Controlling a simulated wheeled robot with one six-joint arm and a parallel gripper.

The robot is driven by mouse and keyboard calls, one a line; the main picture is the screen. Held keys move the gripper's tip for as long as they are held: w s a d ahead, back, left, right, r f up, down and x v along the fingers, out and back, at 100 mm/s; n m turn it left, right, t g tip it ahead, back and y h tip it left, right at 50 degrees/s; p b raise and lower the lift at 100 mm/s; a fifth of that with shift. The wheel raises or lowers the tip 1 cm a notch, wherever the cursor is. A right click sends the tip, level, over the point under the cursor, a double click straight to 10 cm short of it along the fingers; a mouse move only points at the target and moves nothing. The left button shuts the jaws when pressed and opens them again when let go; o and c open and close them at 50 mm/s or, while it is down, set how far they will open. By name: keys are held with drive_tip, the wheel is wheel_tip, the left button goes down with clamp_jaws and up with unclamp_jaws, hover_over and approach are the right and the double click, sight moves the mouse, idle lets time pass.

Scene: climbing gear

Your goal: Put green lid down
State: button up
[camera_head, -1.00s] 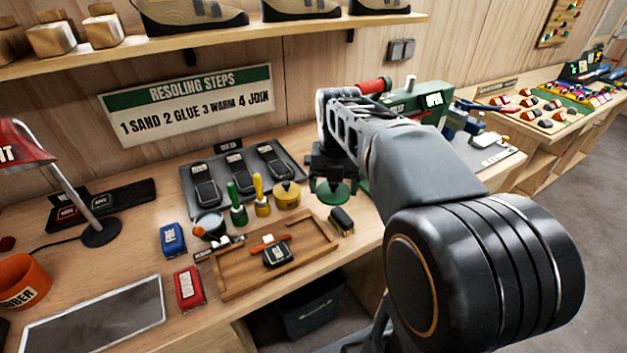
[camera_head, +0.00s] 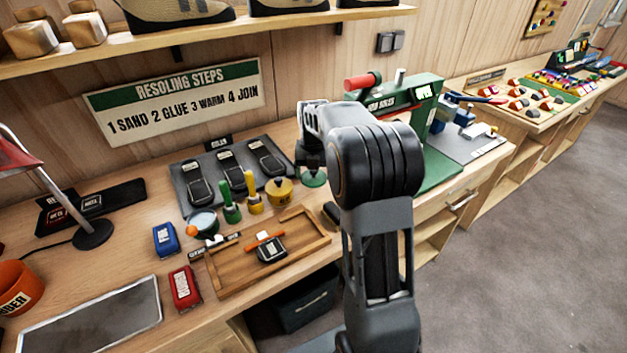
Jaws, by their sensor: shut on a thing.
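The green lid (camera_head: 314,180) is a small round disc under my gripper (camera_head: 312,168), near the back of the bench. My gripper points down and is shut on the lid. The fingertips are small and partly dark in this view. The lid is just right of a yellow lidded pot (camera_head: 279,192). I cannot tell whether the lid touches the bench top or hangs a little above it.
A wooden tray (camera_head: 228,289) with a black block and an orange-handled tool lies in front. Green and yellow brushes (camera_head: 230,205) stand left of the pot. A sole mat (camera_head: 182,187) lies behind. A green press (camera_head: 432,135) stands right. A dark brush (camera_head: 331,212) lies close by.

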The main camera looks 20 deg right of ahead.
sight(314, 181)
drive_tip(key=shift+w+f, duration=0.2)
drive_tip(key=shift+f, duration=1.6)
drive_tip(key=shift+f, duration=0.2)
drive_tip(key=o, duration=0.8)
drive_tip(key=shift+r, duration=0.1)
drive_tip(key=shift+r, duration=3.9)
